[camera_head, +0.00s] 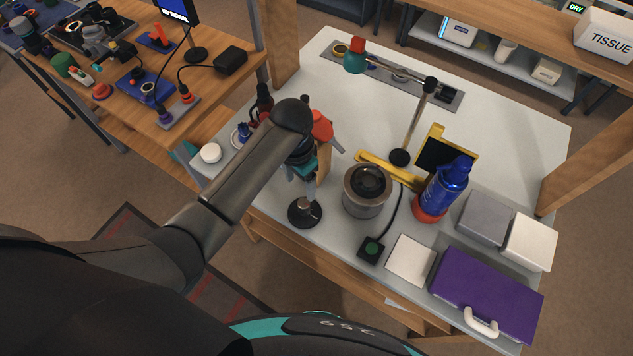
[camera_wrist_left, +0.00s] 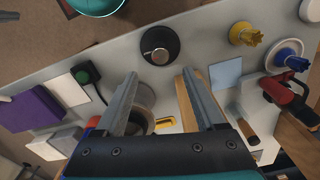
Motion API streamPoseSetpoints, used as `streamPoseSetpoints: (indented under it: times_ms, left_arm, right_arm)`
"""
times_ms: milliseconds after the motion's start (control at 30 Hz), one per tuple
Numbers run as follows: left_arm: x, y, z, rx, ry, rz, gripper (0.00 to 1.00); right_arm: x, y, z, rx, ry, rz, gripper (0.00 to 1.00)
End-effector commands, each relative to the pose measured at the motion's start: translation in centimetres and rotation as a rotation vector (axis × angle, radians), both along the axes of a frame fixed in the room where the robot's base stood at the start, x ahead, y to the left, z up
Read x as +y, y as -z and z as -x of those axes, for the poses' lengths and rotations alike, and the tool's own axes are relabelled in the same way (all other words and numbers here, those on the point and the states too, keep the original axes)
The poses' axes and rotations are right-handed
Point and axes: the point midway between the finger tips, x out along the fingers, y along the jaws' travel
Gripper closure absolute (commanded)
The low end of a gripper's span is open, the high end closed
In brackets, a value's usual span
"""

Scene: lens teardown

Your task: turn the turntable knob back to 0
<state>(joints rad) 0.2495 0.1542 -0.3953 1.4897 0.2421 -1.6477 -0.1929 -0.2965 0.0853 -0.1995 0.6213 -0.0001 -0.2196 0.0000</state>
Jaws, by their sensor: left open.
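A black round knob-like piece (camera_head: 305,213) stands near the table's front edge; the left wrist view shows it as a black disc with a silver centre (camera_wrist_left: 160,45). I see no readable marks on it. A grey round drum (camera_head: 362,204) with a black part on top, possibly the turntable, stands to its right. It is partly hidden by a finger in the left wrist view (camera_wrist_left: 146,96). My left gripper (camera_head: 311,187) is just above the black piece, fingers pointing down. In the left wrist view the gripper (camera_wrist_left: 160,74) is open and empty, with the fingers apart.
A black box with a green button (camera_head: 371,248) and its cable lie by the drum. A blue bottle (camera_head: 447,186), a purple case (camera_head: 487,293) and a lamp stand (camera_head: 400,157) occupy the right and middle. A red tool (camera_head: 322,126) lies beyond my gripper. The table's back right is clear.

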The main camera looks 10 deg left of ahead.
Motion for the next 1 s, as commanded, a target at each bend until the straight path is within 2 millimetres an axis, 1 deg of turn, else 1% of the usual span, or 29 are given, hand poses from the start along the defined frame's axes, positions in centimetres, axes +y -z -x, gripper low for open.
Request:
streamPoseSetpoints:
  times_ms: [33, 100, 167, 267, 367, 567, 800, 1000]
  left_arm:
    - [-0.1, -1.9, -0.3, 0.001, 0.017, -0.006, 0.28]
    - [-0.2, -3.0, -0.4, 0.007, 0.030, -0.010, 0.28]
    - [-0.2, -3.3, -0.4, 0.011, 0.036, -0.012, 0.28]
    - [-0.2, -2.7, -0.3, 0.015, 0.038, -0.014, 0.28]
    - [-0.2, -1.1, -0.2, 0.017, 0.038, -0.013, 0.28]
    - [-0.2, 3.0, -0.3, 0.017, 0.037, -0.013, 0.28]
    - [-0.2, 7.5, -0.3, 0.015, 0.038, -0.012, 0.28]
    - [-0.2, 10.4, -0.3, 0.013, 0.037, -0.013, 0.28]
  right_arm:
    - [0.0, -0.8, 0.0, 0.001, 0.000, 0.000, 1.00]
    - [0.0, -1.0, 0.0, 0.001, 0.000, 0.000, 1.00]
    - [0.0, -1.0, 0.1, 0.001, 0.001, 0.000, 1.00]
    - [0.0, -0.8, 0.1, 0.001, 0.001, 0.000, 1.00]
    - [0.1, -0.4, 0.2, 0.004, 0.002, -0.002, 1.00]
    - [0.9, 0.5, 0.5, 0.008, 0.004, -0.012, 1.00]
    - [0.9, 1.8, 0.5, 0.008, 0.004, -0.012, 1.00]
    - [0.8, 2.8, 0.5, 0.008, 0.003, -0.010, 1.00]
